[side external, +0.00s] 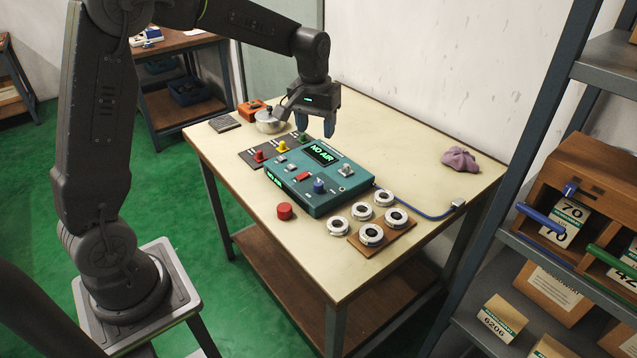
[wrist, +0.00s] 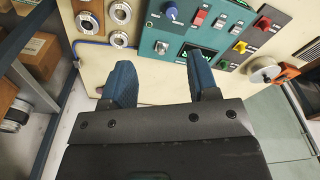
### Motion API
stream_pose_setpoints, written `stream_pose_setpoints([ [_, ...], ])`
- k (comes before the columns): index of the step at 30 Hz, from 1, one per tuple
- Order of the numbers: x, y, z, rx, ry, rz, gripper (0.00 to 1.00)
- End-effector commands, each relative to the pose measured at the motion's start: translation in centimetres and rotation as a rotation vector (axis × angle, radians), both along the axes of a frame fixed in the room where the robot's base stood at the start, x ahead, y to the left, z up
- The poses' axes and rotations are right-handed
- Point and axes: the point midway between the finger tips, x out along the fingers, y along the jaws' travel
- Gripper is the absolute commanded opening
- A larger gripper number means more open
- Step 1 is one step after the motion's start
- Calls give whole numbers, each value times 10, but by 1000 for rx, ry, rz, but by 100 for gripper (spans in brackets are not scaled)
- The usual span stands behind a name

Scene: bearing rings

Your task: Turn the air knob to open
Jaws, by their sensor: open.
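A teal control box (side external: 340,200) stands on the cream table, its displays reading "NO AIR" in green. On its top are a blue knob (side external: 319,186), a grey-white knob (side external: 345,170) and a red switch (side external: 302,177). The wrist view shows the blue knob (wrist: 170,12) at the top edge and the grey-white knob (wrist: 162,47) below it. I cannot read which knob is labelled air. My gripper (side external: 315,124) hangs above the far side of the box, fingers down, open and empty. In the wrist view its blue fingers (wrist: 160,68) are apart, with only table between them.
A dark plate (side external: 269,151) left of the box bears red, yellow and green knobs. A red button (side external: 284,211) and several bearing rings (side external: 371,235) stand in front. A blue cable (side external: 425,214) and purple cloth (side external: 460,160) lie right.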

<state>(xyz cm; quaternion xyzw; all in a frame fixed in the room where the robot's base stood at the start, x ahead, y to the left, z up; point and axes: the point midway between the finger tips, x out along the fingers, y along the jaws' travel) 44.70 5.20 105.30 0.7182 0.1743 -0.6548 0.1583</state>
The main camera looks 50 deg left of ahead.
Motion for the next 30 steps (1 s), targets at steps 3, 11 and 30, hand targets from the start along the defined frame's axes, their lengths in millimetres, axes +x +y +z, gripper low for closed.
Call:
stream_pose_setpoints([
  [3, 24, 20, -35, -11, 53, 61, 55],
  [11, 41, 37, -69, -19, 97, 116, 55],
  [30, 38, 39, -177, -20, 100, 116, 55],
])
